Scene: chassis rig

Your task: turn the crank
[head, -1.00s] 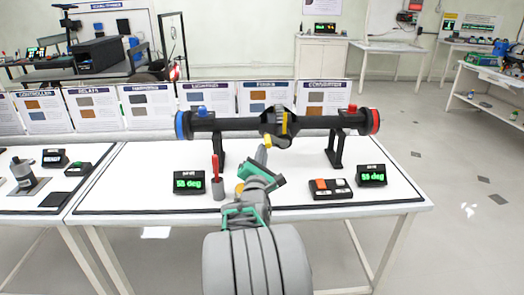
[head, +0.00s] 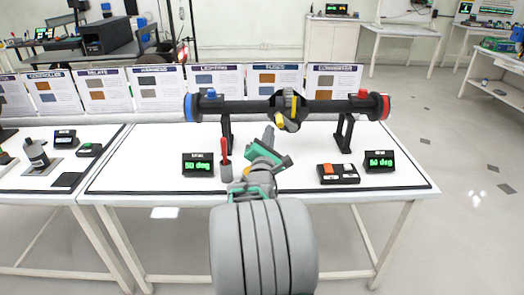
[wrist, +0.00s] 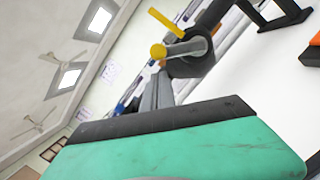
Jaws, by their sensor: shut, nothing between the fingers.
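A black horizontal shaft (head: 250,108) with a blue left end and a red right end stands on two black supports on the white table. At its middle is a dark hub (head: 291,110) with a yellow band and a short yellow crank knob (head: 280,121) pointing toward me. My gripper (head: 269,130) is shut and empty, just below and left of the knob. In the wrist view, the grey fingers (wrist: 157,92) point at the round yellow knob (wrist: 158,51). A yellow bar (wrist: 167,23) rises behind it. I cannot tell whether fingertips and knob touch.
Two green-lit angle displays, left (head: 198,164) and right (head: 380,161), stand on the white table (head: 130,165). A red-handled tool in a grey cup (head: 226,172) stands left of my gripper. A button box (head: 338,173) sits at right. Upright cards line the back.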

